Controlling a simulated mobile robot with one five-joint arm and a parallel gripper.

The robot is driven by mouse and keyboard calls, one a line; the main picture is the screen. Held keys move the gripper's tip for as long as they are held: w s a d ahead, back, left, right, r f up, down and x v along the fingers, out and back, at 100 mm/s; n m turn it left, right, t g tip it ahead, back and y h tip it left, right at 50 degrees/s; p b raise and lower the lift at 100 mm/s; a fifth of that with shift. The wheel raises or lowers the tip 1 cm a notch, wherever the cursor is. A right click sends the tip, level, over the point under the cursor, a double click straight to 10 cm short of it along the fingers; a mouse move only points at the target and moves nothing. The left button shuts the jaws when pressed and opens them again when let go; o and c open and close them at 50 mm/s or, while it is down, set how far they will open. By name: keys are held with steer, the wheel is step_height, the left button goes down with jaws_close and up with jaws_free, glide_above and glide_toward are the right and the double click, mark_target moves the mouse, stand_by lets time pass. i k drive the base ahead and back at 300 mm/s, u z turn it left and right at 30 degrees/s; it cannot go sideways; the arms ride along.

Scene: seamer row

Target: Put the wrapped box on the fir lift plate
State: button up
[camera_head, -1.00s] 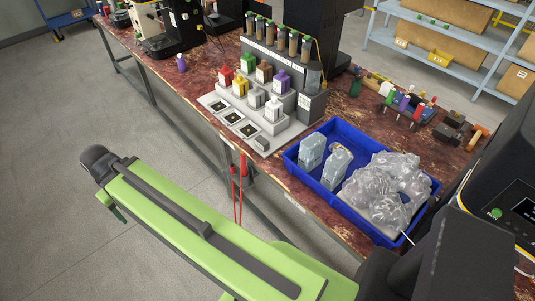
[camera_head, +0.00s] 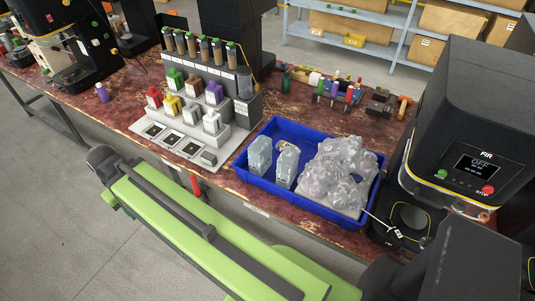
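Two small upright boxes wrapped in clear film, a left one (camera_head: 260,156) and a right one (camera_head: 286,164), stand side by side in the blue tray (camera_head: 271,192). A heap of crumpled clear wrap (camera_head: 340,172) fills the tray's right part; I cannot tell if it hides anything. The black machine marked FIR (camera_head: 440,130) stands right of the tray, its screen reading OFF. A dark round part, seemingly its lift plate (camera_head: 408,216), shows low in its front opening. My green arm link crosses the lower left; my gripper is not in view.
A grey stepped stand (camera_head: 215,150) with small coloured bottles stands left of the tray. A thin rod with a tag (camera_head: 385,228) juts out between tray and machine. Open floor (camera_head: 60,220) lies at left.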

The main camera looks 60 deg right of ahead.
mark_target(414, 216)
steer(key=z, duration=0.15)
steer(key=k, duration=1.25)
steer(key=u, duration=0.8)
steer(key=i, duration=1)
